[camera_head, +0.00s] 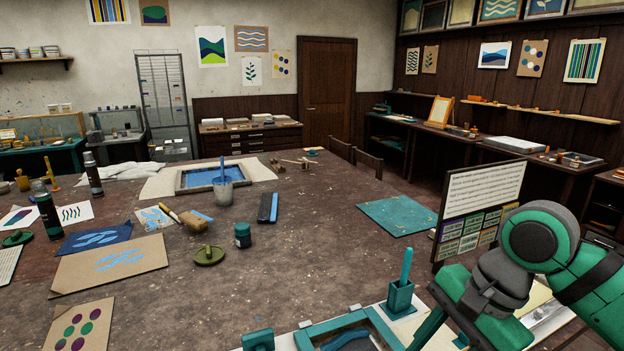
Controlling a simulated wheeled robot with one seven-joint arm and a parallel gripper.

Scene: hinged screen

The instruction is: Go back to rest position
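My arm comes in at the lower right, with a green and grey wrist. My gripper (470,312) is at the bottom right, over the near side of the table beside the screen frame. The teal screen frame (318,334) lies at the bottom edge, with a dark and blue mesh, only partly in view.
A teal holder (400,298) with an upright handle stands just left of my gripper. An upright chart board (482,195) stands behind my arm. The table (330,255) has bare room in the middle. A cup (222,192), a jar (243,236) and prints (110,262) lie further left.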

